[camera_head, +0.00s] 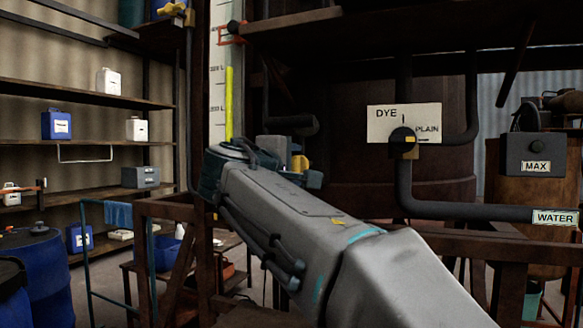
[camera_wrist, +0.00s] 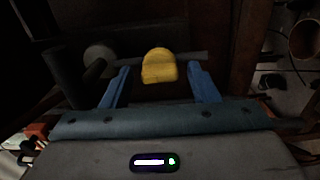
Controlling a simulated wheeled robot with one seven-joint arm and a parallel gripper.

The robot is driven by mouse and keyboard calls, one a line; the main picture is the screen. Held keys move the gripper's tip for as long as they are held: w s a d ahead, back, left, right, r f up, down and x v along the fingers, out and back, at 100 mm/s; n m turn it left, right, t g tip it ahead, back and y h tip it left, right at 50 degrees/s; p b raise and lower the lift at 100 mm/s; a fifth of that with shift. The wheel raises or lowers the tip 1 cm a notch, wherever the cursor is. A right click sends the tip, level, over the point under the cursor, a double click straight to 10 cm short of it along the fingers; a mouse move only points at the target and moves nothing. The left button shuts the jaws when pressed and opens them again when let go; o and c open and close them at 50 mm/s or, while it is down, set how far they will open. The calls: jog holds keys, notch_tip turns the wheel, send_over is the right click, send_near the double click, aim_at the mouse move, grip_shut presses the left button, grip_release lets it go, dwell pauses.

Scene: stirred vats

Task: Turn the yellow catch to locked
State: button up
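The yellow catch (camera_wrist: 160,66) shows in the wrist view as a rounded yellow piece in front of a grey horizontal bar. My gripper (camera_wrist: 160,72) has its two blue fingers spread wide, one on each side of the catch, with a gap on both sides. The catch is centred between the fingertips, and neither finger appears to touch it. In the head view a small yellow piece (camera_head: 299,162), probably the same catch, shows just beyond my arm. My gripper there is mostly hidden behind my arm. I cannot read any locked mark.
A dark pipe (camera_wrist: 62,75) and round end stand left of the catch in the wrist view. A DYE/PLAIN plate (camera_head: 404,124), a MAX box (camera_head: 533,154) and a WATER pipe (camera_head: 480,211) lie to the right. Wooden beams (camera_head: 500,248) run below. Shelves (camera_head: 90,95) stand left.

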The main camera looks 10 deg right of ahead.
jog(key=shift+s, duration=0.1)
jog(key=v, duration=1.3)
jog(key=shift+s+a+p, duration=0.25)
jog(key=shift+p, duration=0.15)
